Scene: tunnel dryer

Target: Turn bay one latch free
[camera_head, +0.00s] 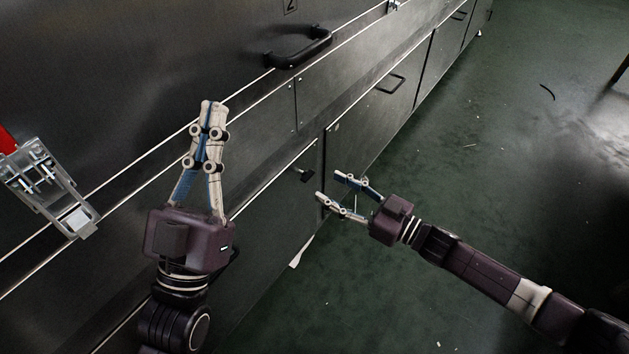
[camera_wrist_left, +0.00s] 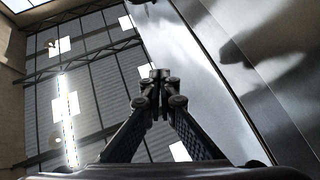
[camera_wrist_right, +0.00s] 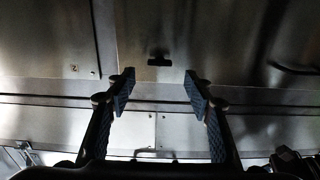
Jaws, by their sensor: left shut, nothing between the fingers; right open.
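A small black T-shaped turn latch (camera_head: 306,176) sits on the lower steel panel, near a vertical seam. It also shows in the right wrist view (camera_wrist_right: 159,61), beyond and between the fingertips. I cannot read any bay number beside it. My right gripper (camera_head: 328,184) is open and empty, its fingers towards the latch and apart from it. In the right wrist view the open fingers (camera_wrist_right: 158,82) have nothing between them. My left gripper (camera_head: 214,104) is shut and empty, pointing up in front of the steel front. Its closed fingertips also show in the left wrist view (camera_wrist_left: 160,74).
A metal toggle clamp (camera_head: 50,190) with a red grip is at the left. A black bar handle (camera_head: 298,48) sits on the upper door below a number 2, and another handle (camera_head: 390,84) is on the lower panels. The green floor (camera_head: 480,150) at the right is mostly clear.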

